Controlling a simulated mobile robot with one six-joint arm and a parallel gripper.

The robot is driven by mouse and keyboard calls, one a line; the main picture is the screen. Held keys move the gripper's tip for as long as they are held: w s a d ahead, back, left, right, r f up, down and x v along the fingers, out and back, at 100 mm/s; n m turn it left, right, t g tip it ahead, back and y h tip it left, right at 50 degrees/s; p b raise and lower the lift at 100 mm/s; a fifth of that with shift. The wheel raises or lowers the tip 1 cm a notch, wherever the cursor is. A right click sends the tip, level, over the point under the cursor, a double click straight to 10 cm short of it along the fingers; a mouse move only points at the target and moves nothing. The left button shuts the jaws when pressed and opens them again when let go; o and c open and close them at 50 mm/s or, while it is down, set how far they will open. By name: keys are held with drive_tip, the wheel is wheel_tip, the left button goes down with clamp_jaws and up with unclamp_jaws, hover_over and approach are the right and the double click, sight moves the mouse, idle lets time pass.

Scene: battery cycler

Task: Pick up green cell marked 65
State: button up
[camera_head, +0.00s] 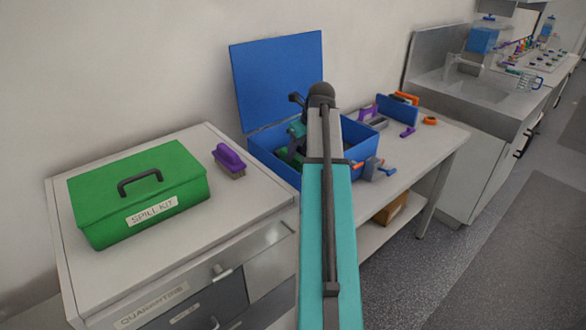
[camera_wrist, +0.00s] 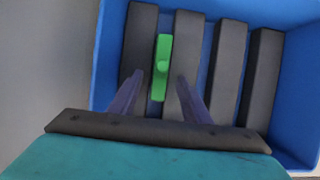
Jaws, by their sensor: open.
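In the wrist view a green cell (camera_wrist: 161,68) lies lengthwise in a slot between two dark bars inside a blue box (camera_wrist: 108,60). Any number on the cell is too small to read. My gripper (camera_wrist: 158,77) points down into the box with its two fingers apart, one on each side of the cell's lower end. The right finger lies over a dark bar. I cannot tell how far above the cell the fingertips are.
A green spill kit (camera_head: 140,190) and a purple brush (camera_head: 229,160) stand on the left cabinet. Clamps (camera_head: 373,168), a blue upright panel (camera_head: 397,110) and an orange ring (camera_head: 429,121) lie right of the box. The box walls and raised lid (camera_head: 277,80) bound the space around my gripper.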

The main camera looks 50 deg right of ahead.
sight(295, 156)
drive_tip(key=shift+w+f, duration=0.1)
drive_tip(key=shift+f, duration=0.15)
drive_tip(key=shift+p+x, duration=0.45)
drive_tip(key=shift+x, duration=2.15)
drive_tip(key=shift+c, duration=0.5)
drive_tip(key=shift+w, duration=0.1)
clamp_jaws()
